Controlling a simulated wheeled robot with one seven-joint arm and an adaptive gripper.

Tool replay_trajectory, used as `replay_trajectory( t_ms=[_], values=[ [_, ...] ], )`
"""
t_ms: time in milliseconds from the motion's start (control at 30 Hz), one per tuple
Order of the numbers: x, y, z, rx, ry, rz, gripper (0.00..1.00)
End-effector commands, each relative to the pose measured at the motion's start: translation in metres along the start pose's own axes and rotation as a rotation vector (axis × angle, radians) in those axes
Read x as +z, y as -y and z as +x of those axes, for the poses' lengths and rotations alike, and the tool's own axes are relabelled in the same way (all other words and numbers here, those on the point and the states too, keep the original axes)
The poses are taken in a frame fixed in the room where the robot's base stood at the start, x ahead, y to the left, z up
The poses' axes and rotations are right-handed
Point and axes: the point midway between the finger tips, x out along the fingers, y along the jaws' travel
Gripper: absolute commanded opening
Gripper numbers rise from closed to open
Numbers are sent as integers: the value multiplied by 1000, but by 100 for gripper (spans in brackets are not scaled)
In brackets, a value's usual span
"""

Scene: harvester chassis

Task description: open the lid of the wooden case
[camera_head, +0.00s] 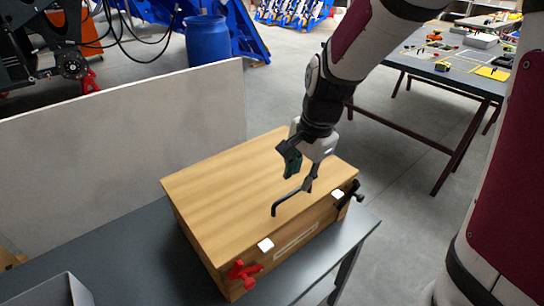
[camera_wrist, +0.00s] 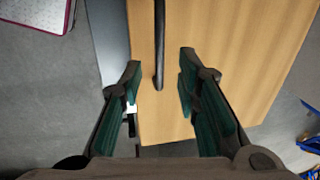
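The wooden case (camera_head: 225,185) stands on a grey table with its lid shut. A black bar handle (camera_head: 287,200) lies along the front part of the lid. In the wrist view the handle (camera_wrist: 159,40) shows as a dark rod over the wood (camera_wrist: 215,50), its end between my fingers in the picture. My gripper (camera_head: 302,172) is above the front right part of the lid. In the wrist view my gripper (camera_wrist: 158,82) has its two fingers apart, with nothing held. Whether a finger touches the handle cannot be told.
White latches (camera_head: 265,245) sit on the case's front edge, with a red clamp (camera_head: 243,271) and a black clamp (camera_head: 349,196) near its corners. A pale panel (camera_head: 120,150) stands behind the case. A grey bin (camera_head: 50,292) is at the lower left.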

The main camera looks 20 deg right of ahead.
Motion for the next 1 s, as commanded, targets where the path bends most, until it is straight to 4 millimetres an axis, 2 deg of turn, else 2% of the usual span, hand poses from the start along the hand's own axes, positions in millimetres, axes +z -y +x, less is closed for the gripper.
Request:
replay_trajectory(
  t_ms=[100, 300, 667, 800, 1000],
  values=[
    [0, -1, 21, 4, 2, 0, 30],
    [0, 0, 38, 1, 1, -1, 30],
    [0, 0, 42, 0, 0, -1, 30],
    [0, 0, 41, 0, 0, -1, 0],
    [0, 0, 41, 0, 0, -1, 0]
  ],
)
